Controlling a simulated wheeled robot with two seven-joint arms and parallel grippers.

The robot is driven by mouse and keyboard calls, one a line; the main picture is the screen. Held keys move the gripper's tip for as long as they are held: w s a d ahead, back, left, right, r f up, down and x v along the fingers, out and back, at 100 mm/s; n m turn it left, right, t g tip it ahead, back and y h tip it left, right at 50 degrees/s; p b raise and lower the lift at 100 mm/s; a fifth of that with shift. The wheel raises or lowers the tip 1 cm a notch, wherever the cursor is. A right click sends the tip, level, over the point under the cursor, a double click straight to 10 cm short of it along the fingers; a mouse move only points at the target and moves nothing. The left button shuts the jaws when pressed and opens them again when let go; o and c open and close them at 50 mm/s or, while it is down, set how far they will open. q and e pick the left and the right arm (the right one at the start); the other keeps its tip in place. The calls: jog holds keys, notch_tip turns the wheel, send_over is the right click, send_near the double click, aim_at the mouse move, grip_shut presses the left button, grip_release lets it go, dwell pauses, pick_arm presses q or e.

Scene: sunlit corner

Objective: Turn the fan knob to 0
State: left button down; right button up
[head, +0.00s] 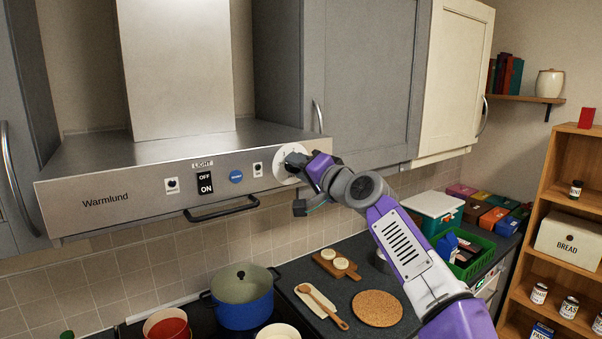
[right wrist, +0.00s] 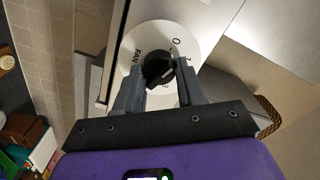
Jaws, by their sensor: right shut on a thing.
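The range hood (head: 110,195) has a white fan dial (head: 282,168) at the right end of its front panel. In the right wrist view the dial (right wrist: 187,30) shows the word FAN and a 0 near its edge; other marks are partly hidden by a finger. The black fan knob (right wrist: 157,67) sits at its centre with a pale mark on its lower right side, not toward the 0. My right gripper (right wrist: 160,84) is shut on the knob, one finger on each side. In the head view my right gripper (head: 303,168) covers much of the dial. My left gripper is out of view.
A light switch (head: 205,182), small knobs, a blue badge (head: 236,177) and a bar handle (head: 222,209) are along the panel. Below are a blue pot (head: 245,306), a red pot (head: 167,327) and a round cork mat (head: 377,308). A grey cupboard (head: 355,75) hangs close above my right arm.

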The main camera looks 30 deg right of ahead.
jog(key=shift+n+b, duration=0.3)
jog(key=shift+n, duration=0.9)
jog(key=o, duration=1)
jog(key=shift+o, duration=0.2)
jog(key=s+b, duration=0.2)
jog(key=s, duration=0.5)
jog(key=shift+s+d, duration=0.25)
jog(key=shift+d, duration=0.05)
